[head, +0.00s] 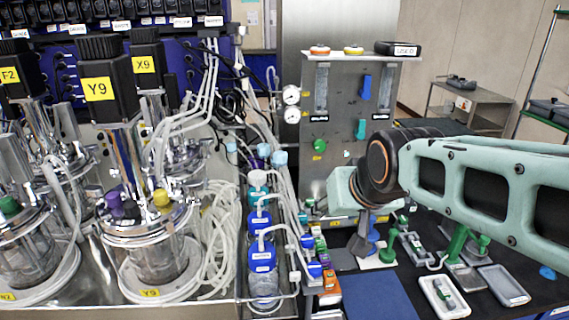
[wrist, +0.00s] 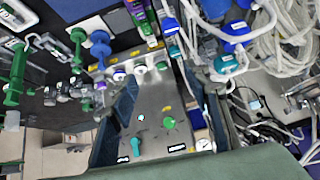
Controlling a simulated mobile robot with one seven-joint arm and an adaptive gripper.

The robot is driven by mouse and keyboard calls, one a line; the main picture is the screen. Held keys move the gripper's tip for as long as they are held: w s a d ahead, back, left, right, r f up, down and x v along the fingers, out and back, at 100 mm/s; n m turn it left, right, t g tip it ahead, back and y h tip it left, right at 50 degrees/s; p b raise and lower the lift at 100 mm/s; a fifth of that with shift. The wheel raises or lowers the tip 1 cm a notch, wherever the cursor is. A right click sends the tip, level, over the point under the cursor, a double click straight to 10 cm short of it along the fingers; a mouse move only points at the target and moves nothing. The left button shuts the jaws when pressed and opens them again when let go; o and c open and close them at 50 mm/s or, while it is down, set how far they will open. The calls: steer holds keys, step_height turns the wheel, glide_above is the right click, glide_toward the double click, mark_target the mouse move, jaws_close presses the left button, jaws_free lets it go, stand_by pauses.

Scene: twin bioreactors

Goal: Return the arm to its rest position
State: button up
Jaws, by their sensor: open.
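My arm (head: 470,185) reaches in from the right edge of the head view, across the front of the dark bench. Its dark wrist joint hangs before the grey control panel (head: 335,125). My gripper (head: 362,235) points down below that joint, partly hidden by my arm, over the bench between the small coloured parts and the clamps. In the wrist view my gripper (wrist: 160,82) shows as two dark fingers set wide apart, with the panel face (wrist: 165,115) seen between them. Nothing is held between the fingers. Contact with the bench parts cannot be told.
Glass bioreactors (head: 155,240) stand at the left with loose tubing. Blue-capped bottles (head: 262,255) stand beside them. Green clamps (head: 457,245) and white trays (head: 443,297) lie at the right under my arm. A grey cart (head: 465,105) stands behind.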

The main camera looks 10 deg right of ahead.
steer(key=s+a+g+p, duration=0.2)
steer(key=s, duration=1.1)
steer(key=shift+s, duration=0.25)
steer(key=shift+a, duration=0.1)
steer(key=shift+c, duration=0.2)
